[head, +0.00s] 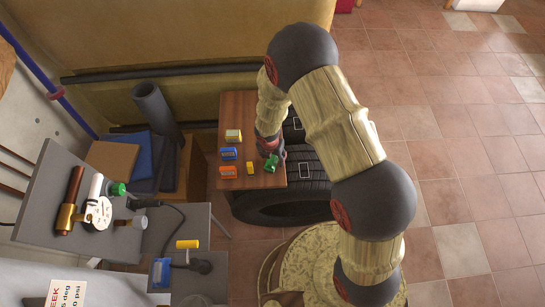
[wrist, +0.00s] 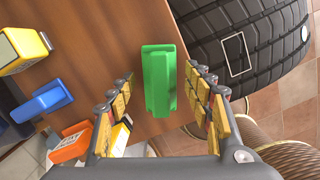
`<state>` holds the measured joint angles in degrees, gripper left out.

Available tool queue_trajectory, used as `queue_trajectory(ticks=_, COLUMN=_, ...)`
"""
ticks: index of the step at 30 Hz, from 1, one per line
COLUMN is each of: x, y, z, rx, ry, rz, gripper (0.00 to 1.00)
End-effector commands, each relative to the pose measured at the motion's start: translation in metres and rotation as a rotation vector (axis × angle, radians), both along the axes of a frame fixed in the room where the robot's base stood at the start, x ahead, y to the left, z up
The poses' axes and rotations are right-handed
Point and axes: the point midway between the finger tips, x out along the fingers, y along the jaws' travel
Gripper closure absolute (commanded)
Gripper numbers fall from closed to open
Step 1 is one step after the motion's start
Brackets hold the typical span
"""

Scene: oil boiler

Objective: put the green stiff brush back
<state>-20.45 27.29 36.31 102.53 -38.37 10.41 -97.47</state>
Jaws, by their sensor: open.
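The green brush (wrist: 158,82) lies on the brown wooden table (wrist: 105,45), close to its right edge, in the wrist view. It looks like a plain green block with a raised middle. In the head view the green brush (head: 271,164) shows at the table's right front, just below my gripper (head: 268,150). In the wrist view my gripper (wrist: 160,98) is open, with one row of finger pads on each side of the brush and gaps between. I cannot tell whether the fingers reach down to the brush's height.
On the table's left stand a yellow-white item (head: 233,135), a blue one (head: 229,153), an orange one (head: 228,171) and a small yellow one (head: 250,168). Black tyres (head: 310,165) stand right of the table. A grey table (head: 135,245) with pipe parts is at left.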

Motion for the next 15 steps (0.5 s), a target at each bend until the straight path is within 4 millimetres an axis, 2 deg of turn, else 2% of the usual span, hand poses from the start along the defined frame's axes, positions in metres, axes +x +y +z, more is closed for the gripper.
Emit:
queue_trajectory(ticks=9, x=-0.007, y=0.005, z=0.067, rx=0.001, ry=-0.003, rz=0.000, gripper=0.48)
queue_trajectory(ticks=15, x=-0.012, y=0.007, z=0.099, rx=0.000, ry=-0.002, rz=0.000, gripper=0.48)
